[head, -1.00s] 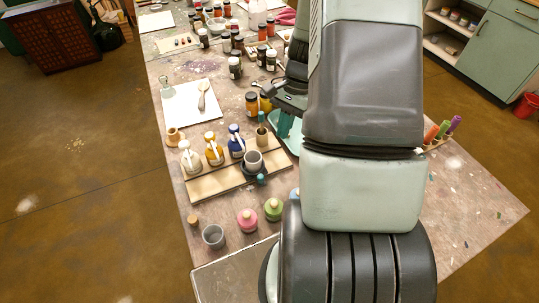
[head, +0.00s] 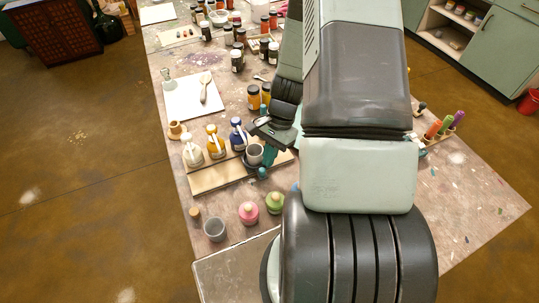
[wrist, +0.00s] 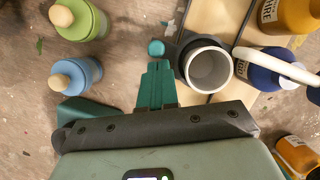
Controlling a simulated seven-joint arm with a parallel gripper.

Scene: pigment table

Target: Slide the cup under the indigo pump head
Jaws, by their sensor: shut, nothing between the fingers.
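The grey cup (head: 254,155) sits in a dark carriage on the wooden board (head: 210,179), in front and right of the indigo bottle (head: 238,138). In the wrist view, the empty cup (wrist: 208,70) stands beside the indigo bottle (wrist: 262,72), whose white spout (wrist: 285,66) ends close to the cup's rim. A teal knob (wrist: 156,48) is at the carriage's side; it also shows in the head view (head: 262,173). My gripper (wrist: 157,66) has its teal fingers shut and empty, the tips just short of the knob or touching it; I cannot tell which.
Yellow (head: 215,147) and white (head: 192,155) pump bottles stand further left along the board. A sheet (head: 190,104) with a spoon lies behind.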

